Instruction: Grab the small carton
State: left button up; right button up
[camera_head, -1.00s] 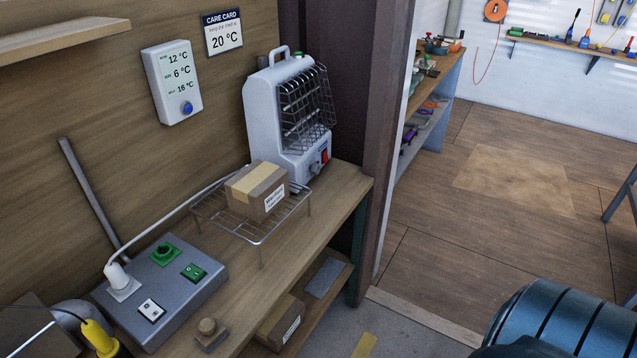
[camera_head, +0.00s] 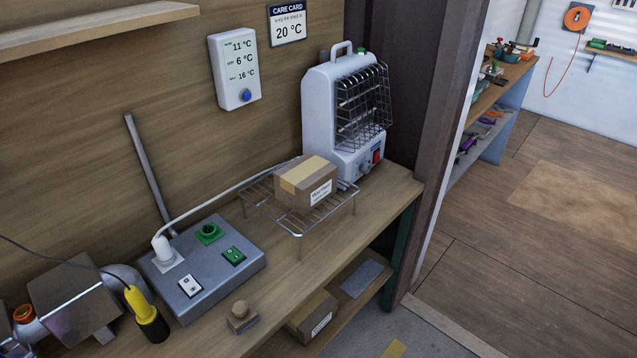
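The small carton (camera_head: 306,183) is a brown box with a pale tape strip and a white label. It sits upright on a wire rack (camera_head: 284,221) on the workbench, in front of the white heater. A second brown carton (camera_head: 313,317) with a white label lies on the shelf under the bench, partly hidden by the bench top. Neither of my grippers shows in the head view.
The white heater (camera_head: 325,115) with a wire guard stands behind the rack. Floor is open at right (camera_head: 480,270).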

aim_at(303, 184)
jog(key=i+l+u, duration=0.25)
jog(key=l, duration=0.35)
jog(key=i+l+u, duration=0.25)
jog(key=l, duration=0.35)
jog(key=l+u, duration=0.25)
jog(key=l, duration=0.35)
jog(key=l+u, duration=0.2)
jog(key=l, duration=0.5)
